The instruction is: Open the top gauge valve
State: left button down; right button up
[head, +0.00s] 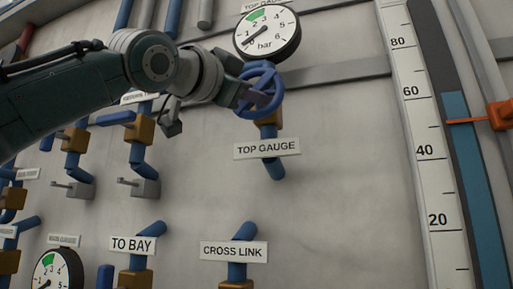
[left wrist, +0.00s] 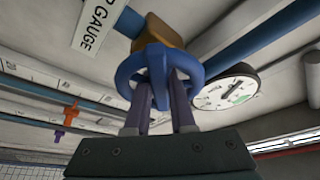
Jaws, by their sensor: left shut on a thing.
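The top gauge valve has a blue handwheel (head: 271,104) on a brass body (head: 268,131), above the TOP GAUGE label (head: 267,148). My left gripper (head: 259,97) reaches in from the left and is shut on the handwheel. In the left wrist view the purple fingers (left wrist: 160,80) stand on either side of a blue bar of the handwheel (left wrist: 131,67). The top gauge (head: 267,33) is above the valve, its needle near the low end of the scale. It also shows in the left wrist view (left wrist: 226,93). My right gripper is not in view.
Other labelled pipes and valves, TO BAY (head: 133,246) and CROSS LINK (head: 234,251), are below on the wall. A tall level scale (head: 420,120) with an orange pointer (head: 499,115) is at right.

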pick_arm(q)
jog(key=n+b, duration=0.1)
jog(key=n+t+b, duration=0.1)
jog(key=n, duration=0.1)
jog(key=n+y+b, duration=0.1)
jog(key=shift+d+f+n+t, duration=0.15)
jog(key=shift+f+n+t, duration=0.15)
jog(key=shift+n, duration=0.1)
jog(key=shift+r+n+t+y+b, duration=0.15)
jog(key=shift+n+t+y+b, duration=0.3)
jog(key=shift+n, duration=0.7)
jog(key=shift+r+n+t+y+b, duration=0.1)
jog(key=shift+n+t+y+b, duration=0.35)
jog(key=shift+n, duration=0.7)
jog(key=shift+y, duration=0.3)
jog(key=c, duration=0.8)
grip_release()
jog(key=shift+o, duration=0.2)
